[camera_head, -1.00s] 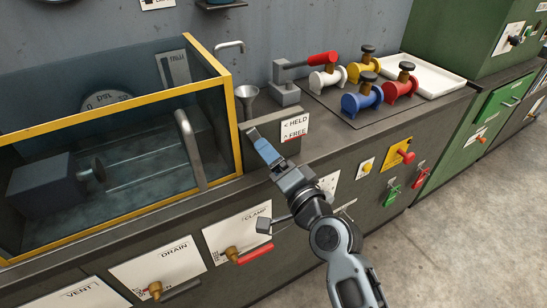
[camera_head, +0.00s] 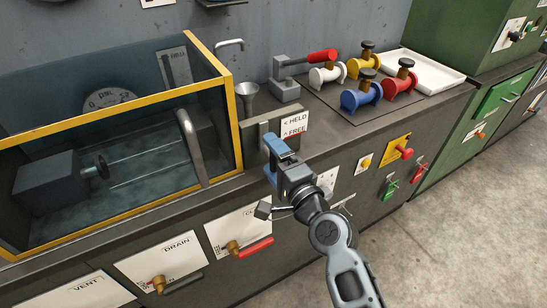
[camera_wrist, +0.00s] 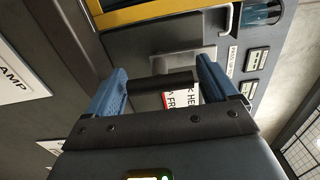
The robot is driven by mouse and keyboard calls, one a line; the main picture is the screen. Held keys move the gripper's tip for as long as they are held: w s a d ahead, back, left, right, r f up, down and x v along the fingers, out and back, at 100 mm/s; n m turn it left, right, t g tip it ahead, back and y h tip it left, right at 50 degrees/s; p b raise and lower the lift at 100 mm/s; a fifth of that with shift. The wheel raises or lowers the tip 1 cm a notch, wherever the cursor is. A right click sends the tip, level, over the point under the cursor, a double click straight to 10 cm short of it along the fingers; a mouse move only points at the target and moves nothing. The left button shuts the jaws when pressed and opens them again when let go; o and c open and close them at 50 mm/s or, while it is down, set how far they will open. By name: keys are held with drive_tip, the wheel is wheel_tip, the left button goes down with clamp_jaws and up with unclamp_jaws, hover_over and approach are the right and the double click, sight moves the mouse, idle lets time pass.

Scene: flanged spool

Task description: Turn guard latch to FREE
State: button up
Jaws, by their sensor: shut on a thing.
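My gripper (camera_head: 274,158) is at the front of the bench, just below and left of the HELD/FREE label (camera_head: 294,123). In the wrist view its two blue fingers (camera_wrist: 163,80) are shut on a short dark bar, which I take to be the guard latch handle (camera_wrist: 165,86). The bar spans the gap between the fingers. The label is partly covered by the bar and a finger in the wrist view. In the head view my gripper hides the latch, so its exact angle cannot be told. A grey block (camera_head: 256,134) stands behind my fingers.
A yellow-framed clear guard box (camera_head: 236,120) stands left of my gripper. Coloured spools (camera_head: 361,97) and a white tray (camera_head: 430,72) are on the bench to the right. The CLAMP panel (camera_head: 228,222) with its red handle is below left. Floor at right is clear.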

drive_tip(key=shift+d+f, duration=0.1)
drive_tip(key=o, duration=1.3)
drive_tip(key=shift+b+v, duration=0.55)
drive_tip(key=shift+v, duration=3.35)
